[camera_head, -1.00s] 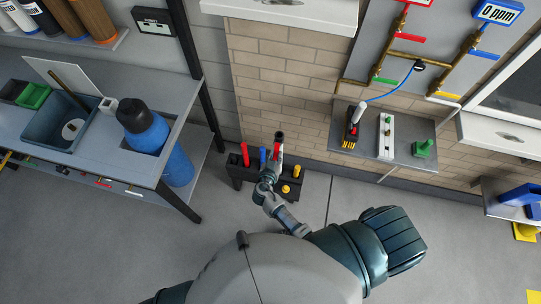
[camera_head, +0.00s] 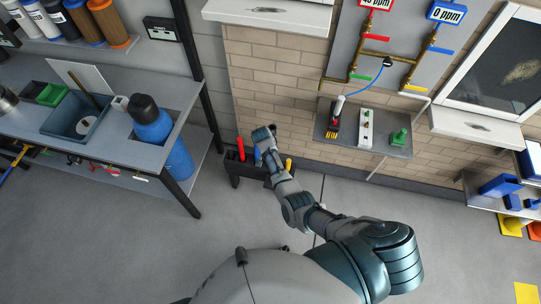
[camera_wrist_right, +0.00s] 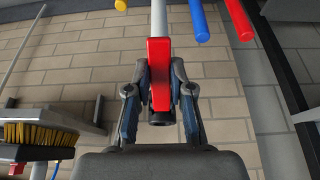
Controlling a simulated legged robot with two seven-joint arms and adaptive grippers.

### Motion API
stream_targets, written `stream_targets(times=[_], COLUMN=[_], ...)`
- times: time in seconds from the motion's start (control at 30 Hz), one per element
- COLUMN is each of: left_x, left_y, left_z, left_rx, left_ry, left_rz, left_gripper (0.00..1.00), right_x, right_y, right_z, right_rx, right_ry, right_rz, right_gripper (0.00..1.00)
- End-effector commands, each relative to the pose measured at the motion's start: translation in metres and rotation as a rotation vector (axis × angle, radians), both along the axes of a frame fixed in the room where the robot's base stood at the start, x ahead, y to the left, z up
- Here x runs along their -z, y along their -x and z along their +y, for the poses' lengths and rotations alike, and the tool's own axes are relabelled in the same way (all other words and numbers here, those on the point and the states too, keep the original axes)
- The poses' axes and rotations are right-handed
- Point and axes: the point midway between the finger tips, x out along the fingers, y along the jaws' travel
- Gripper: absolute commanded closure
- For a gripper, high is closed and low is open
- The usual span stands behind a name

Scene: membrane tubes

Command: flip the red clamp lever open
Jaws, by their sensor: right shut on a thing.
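My right gripper (camera_head: 265,133) is above the dark floor rack by the brick wall in the head view. In the right wrist view, my right gripper (camera_wrist_right: 160,110) is shut on a red piece (camera_wrist_right: 159,70) with a pale grey rod behind it and a dark round end. I cannot tell whether this red piece is the clamp lever. It is mostly hidden by the gripper in the head view. A red lever (camera_head: 377,38) also sits on the brass pipes, apart from the gripper. My left gripper is out of view.
The dark rack (camera_head: 234,168) holds red, blue and yellow upright pieces. A wall shelf (camera_head: 398,150) carries a yellow-bristled brush (camera_wrist_right: 35,133), a white block and a green piece. The floor between is clear.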

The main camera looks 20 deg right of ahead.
Motion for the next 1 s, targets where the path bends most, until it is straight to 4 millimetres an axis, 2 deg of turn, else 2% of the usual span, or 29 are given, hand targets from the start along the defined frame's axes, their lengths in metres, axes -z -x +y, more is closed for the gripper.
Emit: stream_targets(times=[0.1, 0.33, 0.53, 0.7, 0.97, 1.0], left_x=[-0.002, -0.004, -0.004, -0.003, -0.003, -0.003], left_y=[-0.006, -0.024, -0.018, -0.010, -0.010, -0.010], left_z=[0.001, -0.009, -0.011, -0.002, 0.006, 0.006], left_rx=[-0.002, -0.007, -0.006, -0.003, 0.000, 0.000], left_ry=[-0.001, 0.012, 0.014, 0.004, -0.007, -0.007], left_rz=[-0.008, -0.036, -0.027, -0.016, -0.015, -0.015], left_gripper=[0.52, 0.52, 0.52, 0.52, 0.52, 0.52], right_x=[-0.006, -0.010, -0.010, -0.009, -0.009, -0.009], right_y=[-0.006, -0.005, -0.004, -0.003, -0.004, -0.004], right_z=[-0.003, 0.001, 0.005, 0.003, -0.002, -0.002], right_rx=[0.003, 0.004, 0.005, 0.004, 0.003, 0.004], right_ry=[-0.046, -0.100, -0.122, -0.130, -0.135, -0.136], right_rz=[0.062, 0.155, 0.194, 0.203, 0.202, 0.202], right_gripper=[1.00, 1.00, 1.00, 1.00, 1.00, 0.76])
